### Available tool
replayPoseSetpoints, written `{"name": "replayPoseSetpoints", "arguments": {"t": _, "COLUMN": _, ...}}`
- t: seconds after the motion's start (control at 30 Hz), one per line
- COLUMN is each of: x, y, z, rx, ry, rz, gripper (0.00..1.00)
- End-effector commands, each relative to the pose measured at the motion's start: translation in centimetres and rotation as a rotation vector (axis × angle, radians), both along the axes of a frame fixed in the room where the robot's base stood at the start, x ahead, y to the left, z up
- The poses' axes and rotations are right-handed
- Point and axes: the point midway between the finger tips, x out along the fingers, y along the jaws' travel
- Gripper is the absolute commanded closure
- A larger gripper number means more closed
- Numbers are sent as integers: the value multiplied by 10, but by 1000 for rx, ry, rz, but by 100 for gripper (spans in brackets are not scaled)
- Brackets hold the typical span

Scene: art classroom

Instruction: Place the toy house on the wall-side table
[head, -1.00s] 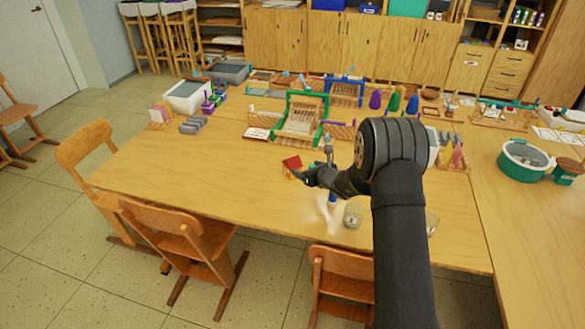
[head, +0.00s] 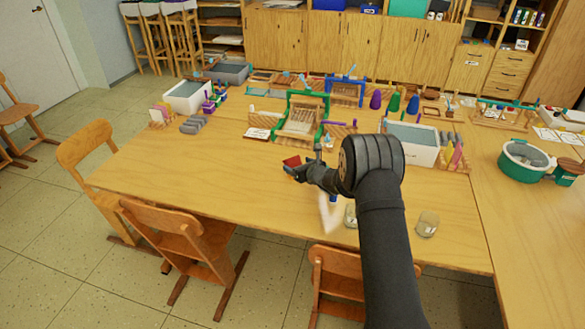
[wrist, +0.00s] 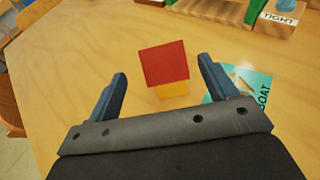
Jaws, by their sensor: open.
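The toy house has a red roof over a yellow body. In the head view only part of the red roof (head: 292,161) shows; my gripper (head: 303,168) hides the rest. I cannot tell which surface is the wall-side table.
A teal card (wrist: 245,85) lies right of the house. Glass jars (head: 428,224) stand near the front edge. A green loom (head: 302,117) and a white bin (head: 410,143) stand behind.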

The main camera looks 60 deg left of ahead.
Motion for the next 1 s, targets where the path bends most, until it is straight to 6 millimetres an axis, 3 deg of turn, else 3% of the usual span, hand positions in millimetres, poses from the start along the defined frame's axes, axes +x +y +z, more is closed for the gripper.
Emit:
{"name": "replayPoseSetpoints", "arguments": {"t": 0.17, "x": 0, "y": 8, "z": -2, "rx": 1, "ry": 0, "rz": 0, "gripper": 22}}
{"name": "replayPoseSetpoints", "arguments": {"t": 0.53, "x": 4, "y": 48, "z": -9, "rx": 2, "ry": -1, "rz": 0, "gripper": 22}}
{"name": "replayPoseSetpoints", "arguments": {"t": 0.9, "x": 4, "y": 56, "z": -12, "rx": 1, "ry": 0, "rz": -1, "gripper": 22}}
{"name": "replayPoseSetpoints", "arguments": {"t": 0.93, "x": 4, "y": 56, "z": -12, "rx": 1, "ry": 0, "rz": -1, "gripper": 24}}
{"name": "replayPoseSetpoints", "arguments": {"t": 1.0, "x": 4, "y": 55, "z": -12, "rx": 1, "ry": 0, "rz": -1, "gripper": 38}}
